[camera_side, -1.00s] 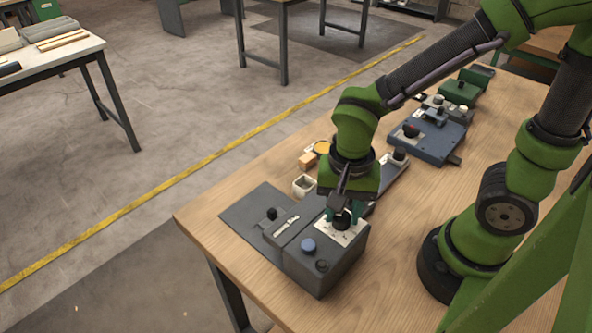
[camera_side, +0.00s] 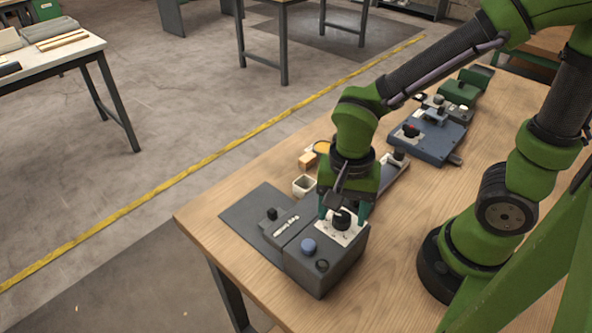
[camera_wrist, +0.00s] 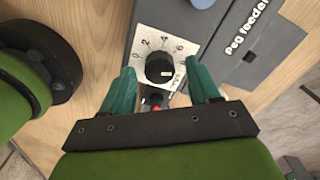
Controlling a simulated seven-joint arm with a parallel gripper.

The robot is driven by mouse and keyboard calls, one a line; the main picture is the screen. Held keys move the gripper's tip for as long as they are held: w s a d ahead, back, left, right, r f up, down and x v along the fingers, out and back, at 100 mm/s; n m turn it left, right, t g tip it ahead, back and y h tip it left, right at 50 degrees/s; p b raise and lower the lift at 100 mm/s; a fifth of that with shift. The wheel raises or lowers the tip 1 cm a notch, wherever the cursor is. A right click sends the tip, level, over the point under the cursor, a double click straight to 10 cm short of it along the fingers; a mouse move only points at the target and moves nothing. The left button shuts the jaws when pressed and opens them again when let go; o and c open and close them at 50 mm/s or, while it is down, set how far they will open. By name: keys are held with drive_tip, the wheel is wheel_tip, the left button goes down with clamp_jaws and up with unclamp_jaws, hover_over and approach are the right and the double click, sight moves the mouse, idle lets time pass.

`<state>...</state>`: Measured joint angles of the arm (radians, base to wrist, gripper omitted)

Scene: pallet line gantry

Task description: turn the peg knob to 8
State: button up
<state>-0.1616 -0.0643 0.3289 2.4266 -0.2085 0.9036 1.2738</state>
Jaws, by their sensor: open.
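The peg knob (camera_wrist: 158,67) is black and round, on a white dial plate (camera_wrist: 143,40) with 0, 2, 4 and 6 readable. Its white mark points to the lower right; the figure there is not legible. The plate is on the dark grey box (camera_wrist: 225,50) lettered "peg feeder". In the side view the knob (camera_side: 341,219) is on top of the grey box (camera_side: 330,270). My gripper (camera_wrist: 161,71) is open, its teal fingertips apart on either side of the knob. In the side view my gripper (camera_side: 343,211) is just above the plate.
A blue device (camera_side: 435,145) with a red spot stands farther right.

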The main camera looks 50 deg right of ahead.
sight(342, 215)
wheel_tip(342, 215, up, 17)
idle(0.5)
drive_tip(key=w+d+f+n+t+y, duration=0.2)
drive_tip(key=d+n+t, duration=0.5)
drive_tip(key=d+n, duration=0.1)
drive_tip(key=shift+d, duration=0.3)
idle(0.8)
